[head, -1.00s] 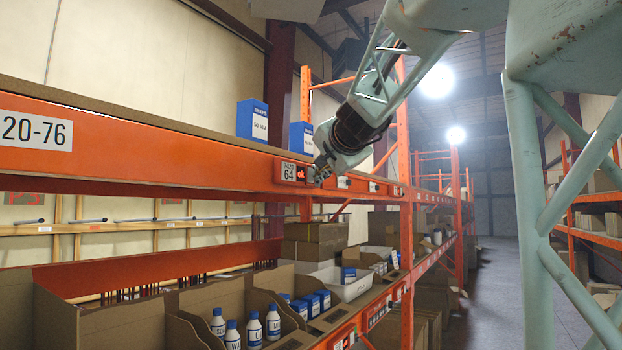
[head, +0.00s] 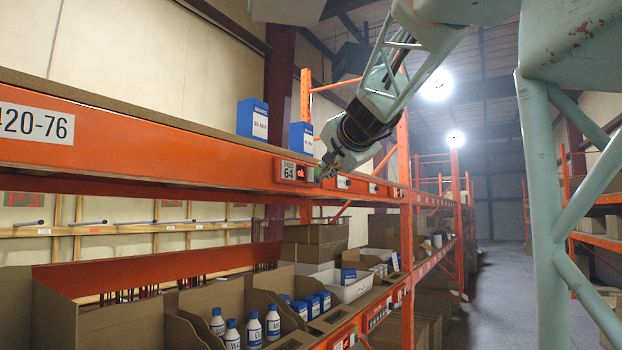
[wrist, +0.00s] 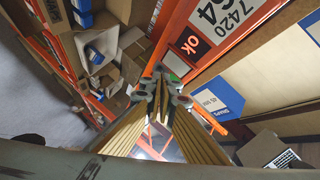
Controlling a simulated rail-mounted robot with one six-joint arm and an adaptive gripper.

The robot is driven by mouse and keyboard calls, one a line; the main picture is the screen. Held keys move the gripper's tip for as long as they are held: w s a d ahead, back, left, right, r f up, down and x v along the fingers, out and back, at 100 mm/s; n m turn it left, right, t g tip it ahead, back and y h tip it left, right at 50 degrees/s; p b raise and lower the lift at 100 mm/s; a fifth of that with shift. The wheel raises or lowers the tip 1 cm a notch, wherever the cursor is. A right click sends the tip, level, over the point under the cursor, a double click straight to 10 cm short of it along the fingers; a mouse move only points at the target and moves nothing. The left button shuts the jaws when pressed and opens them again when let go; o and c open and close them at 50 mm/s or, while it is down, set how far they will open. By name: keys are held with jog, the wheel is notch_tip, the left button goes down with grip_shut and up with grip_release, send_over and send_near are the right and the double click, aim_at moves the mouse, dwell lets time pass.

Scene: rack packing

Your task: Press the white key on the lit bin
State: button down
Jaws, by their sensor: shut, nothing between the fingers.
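The lit module with a red "ok" display (head: 300,172) sits on the orange upper beam beside a "7420 64" label (head: 288,170). In the wrist view the red "ok" display (wrist: 190,42) glows just above and right of my fingertips. My gripper (head: 325,173) is at the right end of this module, close to the beam face. In the wrist view my gripper (wrist: 163,84) has its fingertips together and holds nothing. A small green spot shows beside the tips. I cannot tell whether the tips touch the module.
Two blue-and-white boxes, one nearer (head: 252,119) and one farther (head: 301,137), stand on the shelf above the beam. Below are cardboard bins with white bottles (head: 272,323) and a white tray (head: 345,285). More modules line the beam to the right. The aisle (head: 490,290) is clear.

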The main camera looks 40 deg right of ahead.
jog(key=s+b, duration=0.1)
jog(key=s, duration=0.1)
jog(key=s+d+b, duration=0.1)
jog(key=shift+s+d+b, duration=0.15)
jog(key=shift+s+b, duration=0.2)
dwell(0.6)
